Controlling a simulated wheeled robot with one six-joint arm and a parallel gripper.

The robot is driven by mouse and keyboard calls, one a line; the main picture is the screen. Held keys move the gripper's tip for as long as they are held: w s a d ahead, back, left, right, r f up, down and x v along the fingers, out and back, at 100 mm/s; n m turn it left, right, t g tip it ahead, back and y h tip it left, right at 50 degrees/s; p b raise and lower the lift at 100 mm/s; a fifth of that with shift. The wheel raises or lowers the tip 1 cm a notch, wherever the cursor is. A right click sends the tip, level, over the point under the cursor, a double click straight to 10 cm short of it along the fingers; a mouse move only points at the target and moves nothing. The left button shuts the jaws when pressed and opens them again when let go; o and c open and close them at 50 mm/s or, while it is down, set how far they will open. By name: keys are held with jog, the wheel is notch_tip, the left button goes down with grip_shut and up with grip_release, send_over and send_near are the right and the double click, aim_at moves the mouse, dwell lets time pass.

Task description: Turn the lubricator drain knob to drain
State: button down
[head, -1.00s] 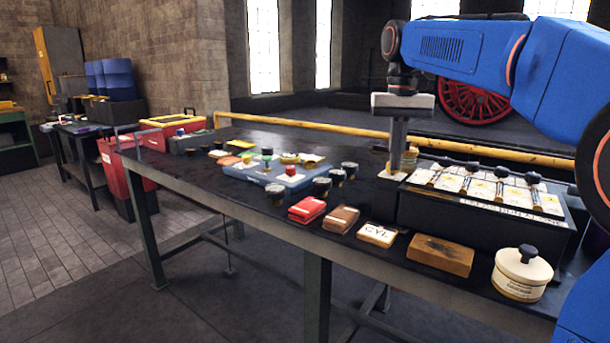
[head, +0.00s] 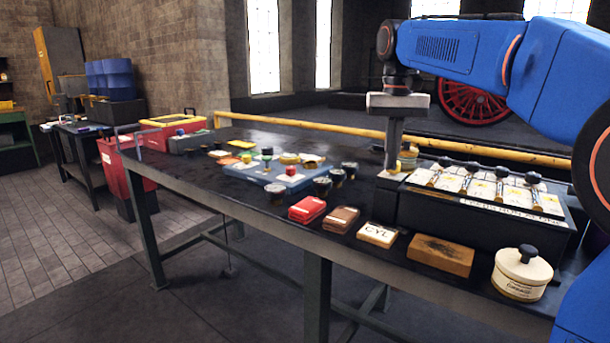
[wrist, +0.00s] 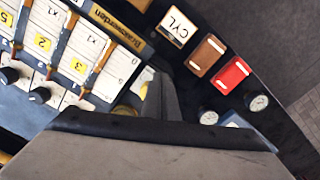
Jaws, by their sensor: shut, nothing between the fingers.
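The lubricator is a black box (head: 470,215) on the right part of the bench, with a sloped top of white numbered plates and several dark-knobbed levers. My gripper (head: 392,170) points down at the box's left end, shut and empty. A yellowish round part (head: 408,158) shows just behind its fingers; I cannot tell whether it is the drain knob or whether the fingers touch it. In the wrist view the fingers (wrist: 162,85) are beside the end of the plate row, and a yellowish round part (wrist: 125,109) is partly hidden by the gripper body. No drain marking is readable.
In front of the box lie a CYL block (head: 377,235), a brown block (head: 440,255), a cream pot (head: 521,274) and red (head: 307,209) and dark brown (head: 341,220) blocks. A blue tray (head: 270,178) and several gauges stand left. A yellow rail (head: 300,125) runs behind.

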jog(key=shift+s+a, duration=0.1)
jog(key=shift+s, duration=0.1)
notch_tip(320, 180, up, 6)
dwell(0.6)
jog(key=shift+w+d+f, duration=0.1)
jog(key=shift+d+f, duration=0.4)
jog(key=shift+f, duration=0.5)
jog(key=shift+d+f, duration=0.45)
jog(key=shift+f, duration=0.55)
jog(key=shift+w+d+f, duration=0.1)
jog(key=shift+d+f, duration=0.4)
jog(key=shift+f, duration=0.5)
jog(key=shift+a, duration=0.75)
